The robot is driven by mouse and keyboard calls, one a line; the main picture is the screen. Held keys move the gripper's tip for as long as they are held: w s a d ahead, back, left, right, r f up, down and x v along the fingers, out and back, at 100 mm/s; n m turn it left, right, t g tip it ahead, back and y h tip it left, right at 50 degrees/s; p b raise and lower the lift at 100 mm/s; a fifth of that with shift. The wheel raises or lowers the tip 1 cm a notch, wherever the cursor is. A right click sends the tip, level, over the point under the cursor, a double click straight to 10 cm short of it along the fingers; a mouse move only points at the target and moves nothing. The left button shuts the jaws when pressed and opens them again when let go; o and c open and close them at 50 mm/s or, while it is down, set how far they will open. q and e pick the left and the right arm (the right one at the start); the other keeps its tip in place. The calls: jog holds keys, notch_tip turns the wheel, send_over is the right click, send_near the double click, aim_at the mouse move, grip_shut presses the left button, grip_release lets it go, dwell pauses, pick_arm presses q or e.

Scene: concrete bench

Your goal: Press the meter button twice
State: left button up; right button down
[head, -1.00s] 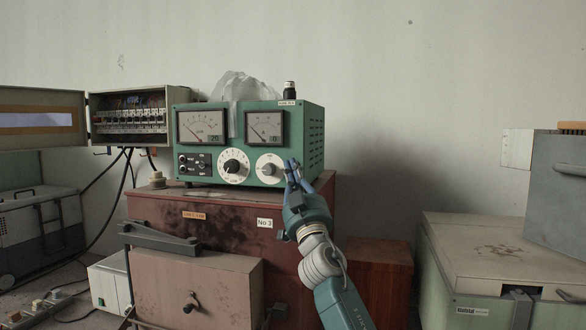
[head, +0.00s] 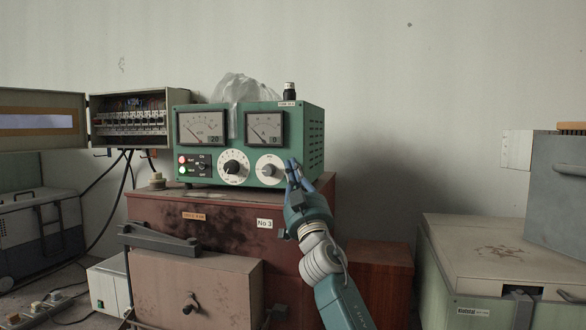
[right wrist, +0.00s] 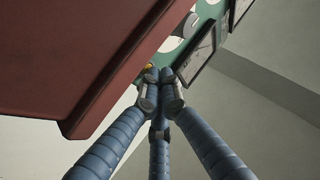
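The green meter (head: 255,152) stands on a red-brown cabinet. It has two needle dials, a left one (head: 202,128) and a right one (head: 264,128), above two white-backed knobs. A red lamp (head: 182,159) and a green lamp (head: 182,170) glow at its lower left. My right gripper (head: 292,163) has its fingers together at the meter's lower right front. In the right wrist view its fingertips (right wrist: 160,76) meet close to a small yellow part (right wrist: 149,66) on the meter's face; contact cannot be told. No button shows clearly in the head view there. My left gripper is out of view.
The red-brown cabinet (head: 230,220) carries the meter, with a clear plastic bag (head: 243,87) behind it. An open fuse box (head: 130,122) is at the left. A pale chest (head: 505,255) stands at the right. Bare wall lies right of the meter.

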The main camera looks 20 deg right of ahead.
dwell(0.3)
jog(key=shift+s+a+p, duration=0.4)
jog(key=shift+s+p, duration=0.15)
jog(key=shift+s, duration=0.1)
jog(key=shift+a, duration=0.1)
jog(key=shift+s+a+p, duration=0.15)
jog(key=shift+s+p, duration=0.15)
jog(key=shift+s+a+p, duration=0.45)
jog(key=shift+s+a, duration=0.15)
jog(key=shift+s, duration=0.3)
jog(key=shift+s+a+p, duration=0.4)
jog(key=shift+s+a, duration=0.2)
jog(key=shift+s, duration=0.3)
dwell(0.4)
